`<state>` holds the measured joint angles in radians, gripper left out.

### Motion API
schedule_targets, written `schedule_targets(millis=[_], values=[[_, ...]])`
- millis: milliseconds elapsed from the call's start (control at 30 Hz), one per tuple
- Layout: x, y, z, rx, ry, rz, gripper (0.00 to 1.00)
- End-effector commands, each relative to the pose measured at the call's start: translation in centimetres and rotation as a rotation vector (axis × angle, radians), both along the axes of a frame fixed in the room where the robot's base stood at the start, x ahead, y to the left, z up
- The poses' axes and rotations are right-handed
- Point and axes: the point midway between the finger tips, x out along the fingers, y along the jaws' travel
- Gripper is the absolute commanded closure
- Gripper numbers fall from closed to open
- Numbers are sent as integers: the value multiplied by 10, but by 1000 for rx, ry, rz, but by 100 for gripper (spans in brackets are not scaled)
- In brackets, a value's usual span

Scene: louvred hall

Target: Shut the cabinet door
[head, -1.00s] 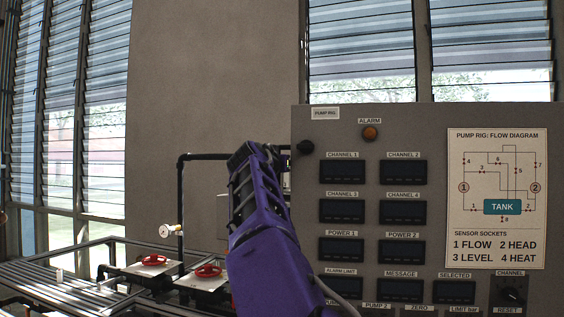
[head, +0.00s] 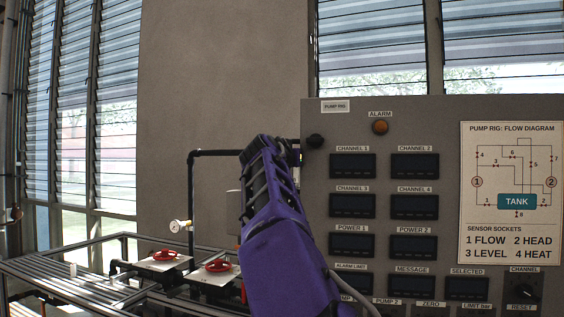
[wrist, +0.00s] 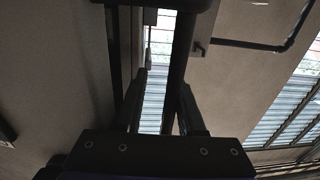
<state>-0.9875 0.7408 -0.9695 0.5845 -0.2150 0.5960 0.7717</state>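My purple arm rises through the middle of the head view, and my gripper is hidden there. In the wrist view my gripper (wrist: 160,100) shows two dark fingers apart, so it is open. A dark upright bar (wrist: 181,60) appears between the fingers, closer to the right one; I cannot tell whether they touch or whether it is a handle. I cannot surely make out the cabinet door. A plain grey surface (wrist: 50,70) fills the left of the wrist view. In the head view a grey box edge (head: 233,205) shows behind my arm, mostly hidden.
A grey pump rig panel (head: 450,110) with several dark displays stands close on the right. A frame bench (head: 60,285) with red valve wheels (head: 217,265), a gauge (head: 177,225) and a black pipe (head: 191,190) is on the left. Louvred windows and a wall stand behind.

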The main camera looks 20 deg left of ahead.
Motion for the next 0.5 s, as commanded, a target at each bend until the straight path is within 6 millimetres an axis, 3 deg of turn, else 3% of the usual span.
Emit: schedule_targets(millis=[33,500], values=[[-4,-10,-6,-1,5,-19,55],[-102,-3,-8,1,2,-4,55]])
